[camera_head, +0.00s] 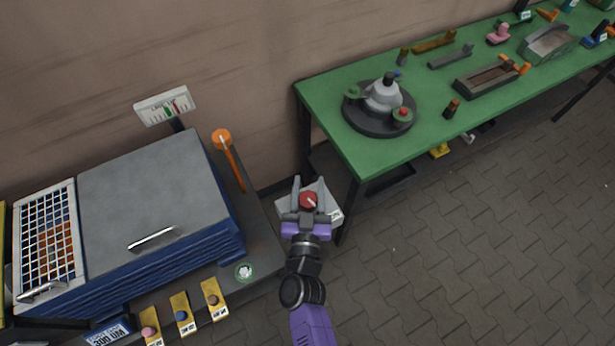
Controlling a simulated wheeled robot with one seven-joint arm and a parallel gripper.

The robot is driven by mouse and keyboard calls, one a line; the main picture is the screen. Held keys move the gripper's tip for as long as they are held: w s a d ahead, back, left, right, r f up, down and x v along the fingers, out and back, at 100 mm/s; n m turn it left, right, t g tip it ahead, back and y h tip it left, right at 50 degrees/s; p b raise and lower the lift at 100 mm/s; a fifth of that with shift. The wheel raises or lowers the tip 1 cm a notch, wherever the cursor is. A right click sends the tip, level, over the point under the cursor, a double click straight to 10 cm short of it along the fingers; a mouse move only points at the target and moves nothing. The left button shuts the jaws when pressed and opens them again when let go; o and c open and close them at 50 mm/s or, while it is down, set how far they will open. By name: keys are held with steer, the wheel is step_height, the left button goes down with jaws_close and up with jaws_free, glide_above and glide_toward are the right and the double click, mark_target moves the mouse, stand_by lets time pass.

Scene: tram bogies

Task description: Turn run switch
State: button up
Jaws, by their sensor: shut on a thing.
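A red knob (308,200) with a pale pointer line sits on a whitish plate (331,213) between the blue machine and the green table; I take it to be the run switch. My gripper (309,190) is over the plate, its two grey fingers on either side of the knob and shut on it. The fingers and purple gripper body hide part of the plate, and its marking is too small to read.
A blue machine with a grey lid (150,190) and handle stands left, with an orange lever (228,155), a gauge (165,106) and several yellow-plated buttons (183,314). The green table (350,85) on the right holds a round fixture (381,106) and several parts. Paved floor (480,230) is clear.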

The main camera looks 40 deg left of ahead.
steer(key=shift+d+r+m+t+h+p, duration=0.15)
steer(key=shift+m+t+h+p, duration=0.15)
steer(key=shift+m+t+h, duration=0.4)
steer(key=shift+a+r+m+t+h+p, duration=0.1)
steer(key=shift+m+t+h+p, duration=0.3)
steer(key=shift+h, duration=0.6)
steer(key=m+h, duration=0.1)
steer(key=m+h+b, duration=0.1)
steer(key=t+h, duration=0.1)
steer(key=h, duration=0.1)
steer(key=shift+w+d+f+m, duration=0.1)
steer(key=shift+d+f+m, duration=0.1)
steer(key=shift+d+m, duration=0.15)
steer(key=m+h+b, duration=0.2)
steer(key=h, duration=0.1)
steer(key=d+m+h+b, duration=0.1)
steer(key=m+h+b, duration=0.1)
steer(key=h, duration=0.1)
steer(key=shift+d+f+b, duration=0.1)
steer(key=shift+f+b, duration=0.05)
steer(key=shift+b, duration=0.2)
steer(key=shift+d+r+m+h+b, duration=0.1)
steer(key=shift+d+m+h+b, duration=0.05)
steer(key=shift+m+h+b, duration=0.5)
steer(key=shift+d+r+m+h+b, duration=0.15)
steer(key=shift+m+h+b, duration=0.2)
steer(key=shift+h, duration=0.5)
steer(key=o, duration=1.4)
steer(key=shift+c, duration=0.2)
steer(key=shift+f, duration=0.1)
